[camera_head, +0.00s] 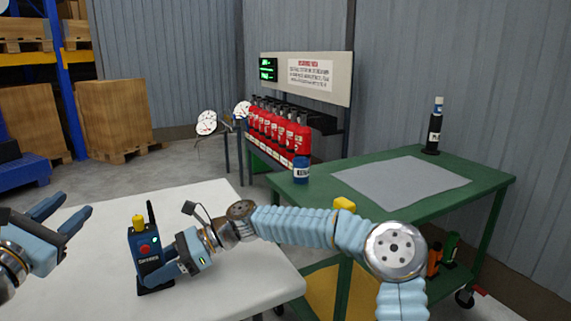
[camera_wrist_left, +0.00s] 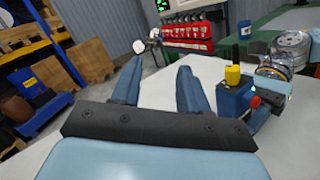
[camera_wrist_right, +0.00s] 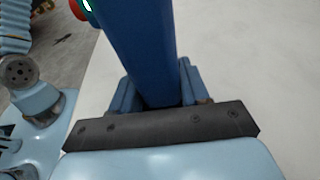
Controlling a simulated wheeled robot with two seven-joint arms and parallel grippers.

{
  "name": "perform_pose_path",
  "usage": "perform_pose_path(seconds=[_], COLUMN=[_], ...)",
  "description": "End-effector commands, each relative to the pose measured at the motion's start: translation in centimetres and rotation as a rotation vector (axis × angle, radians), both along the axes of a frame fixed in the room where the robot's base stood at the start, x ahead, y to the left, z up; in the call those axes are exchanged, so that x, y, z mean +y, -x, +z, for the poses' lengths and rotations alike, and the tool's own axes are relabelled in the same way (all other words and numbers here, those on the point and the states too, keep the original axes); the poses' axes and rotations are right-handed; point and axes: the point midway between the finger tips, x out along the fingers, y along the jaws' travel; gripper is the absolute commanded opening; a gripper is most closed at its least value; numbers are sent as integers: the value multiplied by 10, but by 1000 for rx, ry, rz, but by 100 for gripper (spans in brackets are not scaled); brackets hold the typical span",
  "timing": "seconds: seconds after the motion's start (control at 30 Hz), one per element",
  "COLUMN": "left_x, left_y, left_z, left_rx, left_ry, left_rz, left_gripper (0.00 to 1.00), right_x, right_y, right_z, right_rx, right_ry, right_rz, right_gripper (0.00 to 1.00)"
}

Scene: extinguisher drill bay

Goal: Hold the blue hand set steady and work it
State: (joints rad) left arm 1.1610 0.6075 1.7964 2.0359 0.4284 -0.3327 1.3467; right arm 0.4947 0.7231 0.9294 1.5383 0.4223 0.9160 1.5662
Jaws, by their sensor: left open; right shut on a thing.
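The blue hand set (camera_head: 148,248) stands upright on the white table, with a black aerial, a yellow knob (camera_head: 138,222) on top and a red button (camera_head: 145,249) on its face. My right gripper (camera_head: 168,277) is shut on the lower part of the hand set; in the right wrist view the blue body (camera_wrist_right: 145,50) sits between its fingers. My left gripper (camera_head: 62,213) is open and empty, to the left of the hand set and apart from it. The left wrist view shows the hand set (camera_wrist_left: 234,100) to the right of the open fingers.
The white table (camera_head: 225,285) is otherwise clear. A green cart (camera_head: 480,187) at the right bears a grey mat (camera_head: 402,184), a blue can (camera_head: 301,172) and a black bottle (camera_head: 434,132). Red extinguishers (camera_head: 280,127) stand in a rack behind. Wooden crates (camera_head: 115,115) stand at the back left.

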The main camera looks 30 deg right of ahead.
Motion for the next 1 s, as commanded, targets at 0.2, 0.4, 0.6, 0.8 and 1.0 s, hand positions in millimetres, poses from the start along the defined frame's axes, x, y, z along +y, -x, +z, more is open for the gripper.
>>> perform_pose_path(seconds=[0.2,0.4,0.6,0.8,1.0], left_x=[-36,-82,-127,-169,-209], left_y=[-17,-11,1,18,39], left_z=[22,25,27,32,40], left_rx=[-199,-289,-376,-479,-596], left_ry=[-210,-329,-435,-541,-643], left_rz=[20,-29,-83,-129,-168], left_gripper=[44,44,44,44,44], right_x=[0,0,0,0,0], right_y=[0,0,0,0,0], right_z=[-1,-1,0,0,-1], right_rx=[0,0,0,0,0], right_ry=[1,1,1,1,1], right_rz=[1,1,1,1,1], right_gripper=[28,28,28,28,28])
